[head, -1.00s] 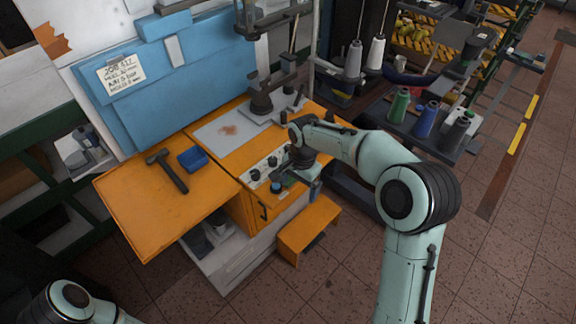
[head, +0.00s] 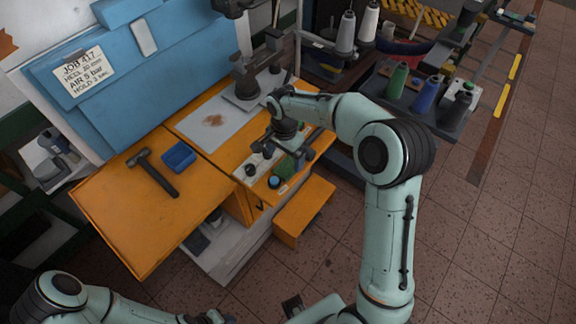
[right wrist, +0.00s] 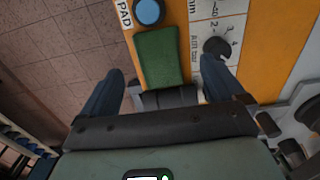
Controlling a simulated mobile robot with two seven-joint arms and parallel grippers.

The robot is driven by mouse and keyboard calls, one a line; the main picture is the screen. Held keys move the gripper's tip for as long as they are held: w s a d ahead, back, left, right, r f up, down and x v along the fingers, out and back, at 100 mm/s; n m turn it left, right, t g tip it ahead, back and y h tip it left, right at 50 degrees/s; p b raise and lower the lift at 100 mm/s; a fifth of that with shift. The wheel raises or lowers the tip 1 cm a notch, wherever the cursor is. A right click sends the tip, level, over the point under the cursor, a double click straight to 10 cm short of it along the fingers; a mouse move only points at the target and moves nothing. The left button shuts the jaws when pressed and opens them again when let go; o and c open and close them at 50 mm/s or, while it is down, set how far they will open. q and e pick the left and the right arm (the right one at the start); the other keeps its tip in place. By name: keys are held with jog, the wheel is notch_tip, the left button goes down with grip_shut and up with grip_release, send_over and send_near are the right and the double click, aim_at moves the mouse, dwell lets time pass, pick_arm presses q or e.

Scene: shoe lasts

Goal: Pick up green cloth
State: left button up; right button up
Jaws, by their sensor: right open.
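The green cloth (right wrist: 158,57) is a flat folded rectangle on the orange front panel, just below a blue round button in the right wrist view. In the head view a bit of the green cloth (head: 284,168) shows beneath my right gripper (head: 292,157). In the right wrist view the right gripper (right wrist: 162,70) is open, its two dark fingers wide apart on either side of the cloth's near end. Nothing is between them in its grip. My left arm shows at the lower left of the head view, but its jaws cannot be made out.
A control panel with black knobs (right wrist: 216,46) lies right beside the cloth. A press (head: 246,80) stands behind. Thread spools (head: 425,95) stand at the right.

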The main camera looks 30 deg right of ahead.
aim_at(285, 167)
notch_tip(285, 167, down, 5)
jog(key=shift+d+f, duration=0.1)
pick_arm(q)
jog(key=shift+w+r, duration=0.15)
pick_arm(e)
jog(key=c, duration=1.1)
pick_arm(q)
jog(key=shift+w+r+p, duration=1.05)
jog(key=shift+w+r, duration=0.1)
jog(key=shift+r, duration=0.1)
pick_arm(e)
notch_tip(285, 167, up, 20)
jog(key=shift+r, duration=0.1)
